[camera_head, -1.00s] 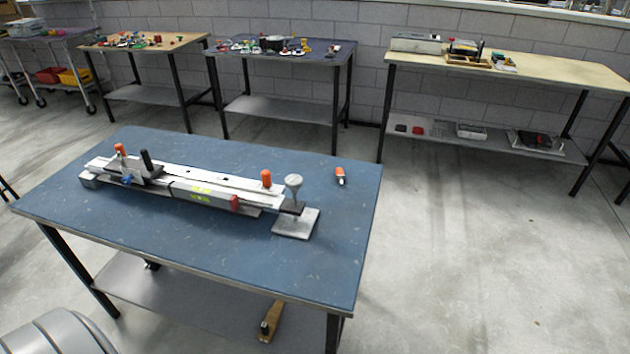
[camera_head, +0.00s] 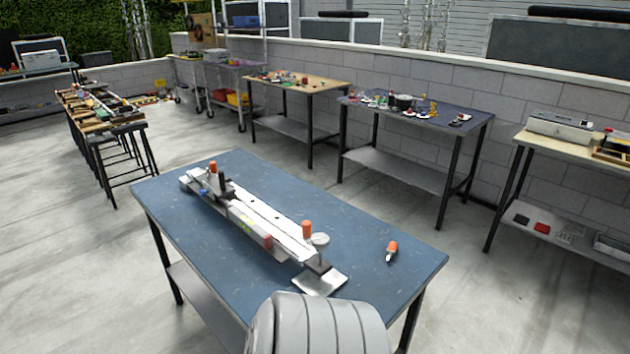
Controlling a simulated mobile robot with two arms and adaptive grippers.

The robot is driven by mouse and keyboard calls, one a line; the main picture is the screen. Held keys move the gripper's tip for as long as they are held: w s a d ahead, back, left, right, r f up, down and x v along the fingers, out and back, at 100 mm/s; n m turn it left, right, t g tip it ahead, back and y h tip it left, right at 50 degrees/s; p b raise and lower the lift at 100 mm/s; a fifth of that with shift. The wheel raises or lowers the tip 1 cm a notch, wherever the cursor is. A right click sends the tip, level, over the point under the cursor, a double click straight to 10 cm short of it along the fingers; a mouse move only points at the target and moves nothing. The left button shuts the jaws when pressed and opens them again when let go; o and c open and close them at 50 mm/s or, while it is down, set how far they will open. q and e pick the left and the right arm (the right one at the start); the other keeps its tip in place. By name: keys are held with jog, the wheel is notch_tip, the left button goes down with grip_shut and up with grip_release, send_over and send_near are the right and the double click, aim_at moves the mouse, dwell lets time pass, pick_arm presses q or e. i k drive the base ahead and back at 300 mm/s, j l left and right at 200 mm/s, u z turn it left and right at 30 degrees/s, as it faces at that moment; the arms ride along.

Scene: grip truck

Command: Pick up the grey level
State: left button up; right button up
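A long grey bar with a yellow-green label and a red end, which looks like the grey level (camera_head: 246,222), lies on the blue-topped table (camera_head: 375,275). It lies lengthwise along the near side of a long pale tool with orange knobs (camera_head: 282,228). I cannot tell whether the two touch. The tool's square plate (camera_head: 320,281) is at its near right end. Neither of my grippers shows in the view. A grey ribbed rounded part at the bottom centre seems to be mine and overlaps the table's near edge.
An orange-handled small tool (camera_head: 391,250) lies on the table's right part. Workbenches with small items (camera_head: 420,110) stand along the wall behind. A cluttered rack (camera_head: 100,115) stands at the left. The concrete floor (camera_head: 60,270) left of the table is clear.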

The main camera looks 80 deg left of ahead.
aim_at(251, 227)
jog(key=i+u, duration=0.4)
jog(key=i+l+u, duration=0.2)
jog(key=i+u, duration=0.3)
jog(key=u, duration=0.35)
jog(key=i+u, duration=0.15)
jog(key=u, duration=0.35)
jog(key=i+u, duration=0.1)
jog(key=u, duration=0.35)
jog(key=i+l+u, duration=0.1)
jog(key=u, duration=0.35)
jog(key=l, duration=0.05)
